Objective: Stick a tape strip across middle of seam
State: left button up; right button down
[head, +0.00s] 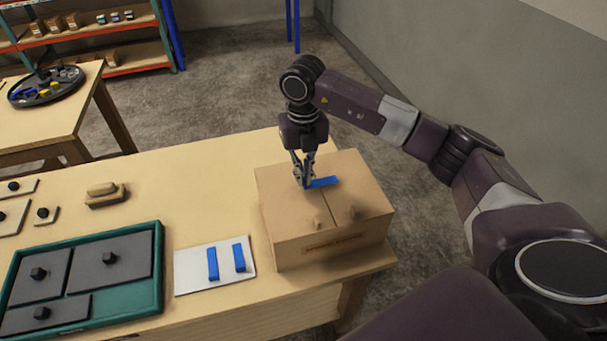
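A closed cardboard box (318,250) stands at the right end of the wooden table, with a seam running along its top. A blue tape strip (324,182) is at the top of the box, lying across the line of the seam toward the far half. My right gripper (304,184) points down over the box, its fingertips together at the left end of this strip. Whether the strip is pressed flat on the cardboard is hard to tell. Two more blue strips (212,264) (239,257) lie on a white card (189,270) left of the box. My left gripper is out of view.
A green tray (160,268) with grey knobbed plates lies at the front left. A tan block with a handle (104,195) and several small knobbed plates (45,215) lie behind it. The table's middle is clear. A second table with a round black tray (47,87) stands farther back.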

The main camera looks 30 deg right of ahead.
jog(key=shift+f+b, duration=0.75)
jog(key=shift+f, duration=0.25)
dwell(0.7)
jog(key=c, duration=2.1)
grip_release()
jog(key=shift+r, duration=0.2)
notch_tip(320, 180, up, 12)
jog(key=shift+f, duration=0.2)
